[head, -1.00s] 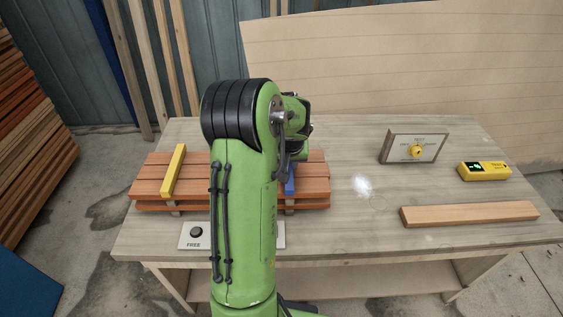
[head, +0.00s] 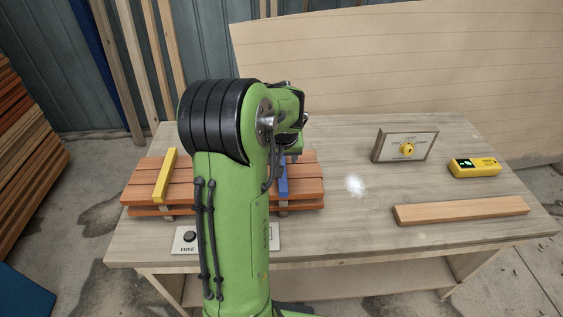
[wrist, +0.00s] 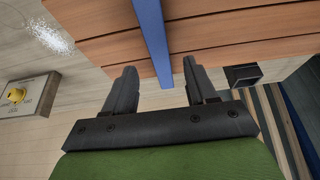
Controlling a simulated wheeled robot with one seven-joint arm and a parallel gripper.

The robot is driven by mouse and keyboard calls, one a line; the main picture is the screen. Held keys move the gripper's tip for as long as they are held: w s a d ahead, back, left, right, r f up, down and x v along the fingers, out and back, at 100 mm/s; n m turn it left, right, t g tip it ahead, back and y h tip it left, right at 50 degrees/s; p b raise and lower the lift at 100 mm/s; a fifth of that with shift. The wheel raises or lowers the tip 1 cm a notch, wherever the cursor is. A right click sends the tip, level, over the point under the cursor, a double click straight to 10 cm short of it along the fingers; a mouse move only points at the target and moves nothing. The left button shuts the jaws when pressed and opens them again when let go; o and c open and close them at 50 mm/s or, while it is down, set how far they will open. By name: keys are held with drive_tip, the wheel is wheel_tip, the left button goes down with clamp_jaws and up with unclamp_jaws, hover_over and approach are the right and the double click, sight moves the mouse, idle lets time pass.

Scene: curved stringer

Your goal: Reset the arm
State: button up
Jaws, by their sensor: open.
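My green arm stands in the middle of the head view and hides part of the bench and the plank stack; the gripper itself is hidden there. In the wrist view my gripper (wrist: 158,75) is open, with its two dark fingers apart and nothing held between them. A blue bar (wrist: 151,35) lies across the reddish-brown planks (wrist: 205,40) just beyond the fingertips, lined up with the gap. In the head view the blue bar (head: 282,178) shows just right of my arm.
A yellow bar (head: 165,175) lies across the plank stack (head: 140,190). On the workbench (head: 350,235) are a panel with a yellow knob (head: 406,149), a yellow device (head: 474,167), a loose board (head: 460,210), a white patch (head: 354,186) and a plate with a black button (head: 190,237).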

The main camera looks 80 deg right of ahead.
drive_tip(key=v, duration=0.7)
drive_tip(key=shift+a+r, duration=0.1)
